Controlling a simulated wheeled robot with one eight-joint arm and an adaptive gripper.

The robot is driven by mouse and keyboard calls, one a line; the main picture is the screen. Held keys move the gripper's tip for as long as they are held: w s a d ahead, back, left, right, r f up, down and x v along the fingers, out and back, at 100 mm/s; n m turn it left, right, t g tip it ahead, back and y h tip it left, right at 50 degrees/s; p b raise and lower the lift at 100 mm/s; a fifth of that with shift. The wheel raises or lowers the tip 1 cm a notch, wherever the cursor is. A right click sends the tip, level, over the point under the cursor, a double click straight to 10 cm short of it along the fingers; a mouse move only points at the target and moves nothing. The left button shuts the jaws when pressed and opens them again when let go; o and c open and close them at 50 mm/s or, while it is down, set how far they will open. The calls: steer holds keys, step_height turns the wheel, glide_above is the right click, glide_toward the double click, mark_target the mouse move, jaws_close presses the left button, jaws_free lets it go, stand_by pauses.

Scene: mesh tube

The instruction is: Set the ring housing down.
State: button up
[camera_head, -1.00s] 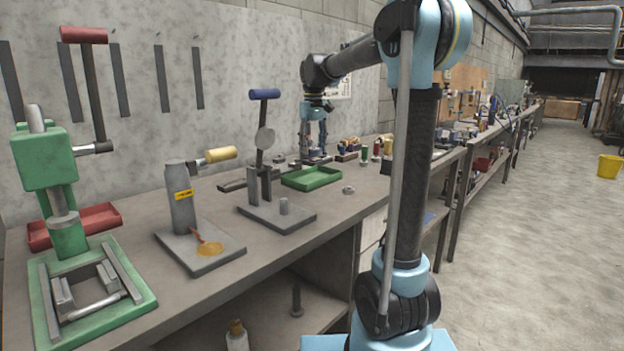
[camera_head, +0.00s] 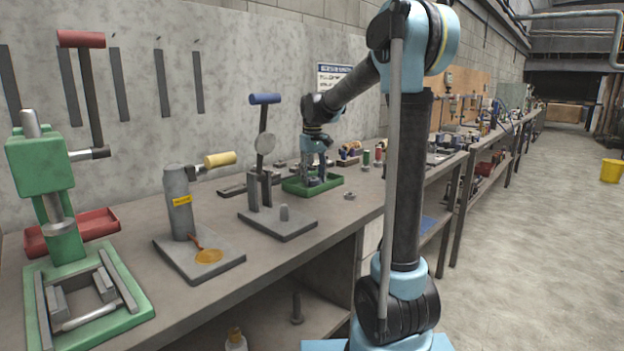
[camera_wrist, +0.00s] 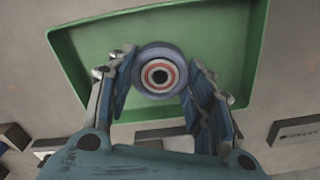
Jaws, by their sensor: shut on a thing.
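The ring housing (camera_wrist: 159,73) is a round, blue-grey ring with a red and white ringed centre, seen end-on in the wrist view. My gripper (camera_wrist: 160,66) is shut on it, one finger on each side. Both are over the green tray (camera_wrist: 85,48), whose floor shows around the ring. In the head view my gripper (camera_head: 315,180) points down at the green tray (camera_head: 302,193), low and within its outline. The ring is too small to make out there. I cannot tell whether it touches the tray floor.
A press stand with a blue handle (camera_head: 264,99) stands left of the tray. A small metal part (camera_head: 349,196) lies right of it. Further left are a grey stand with a yellow handle (camera_head: 219,159), a green press (camera_head: 40,165) and a red tray (camera_head: 98,223).

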steer(key=shift+f, duration=0.2)
steer(key=o, duration=1.3)
step_height(320, 180, up, 12)
steer(key=shift+s, duration=0.1)
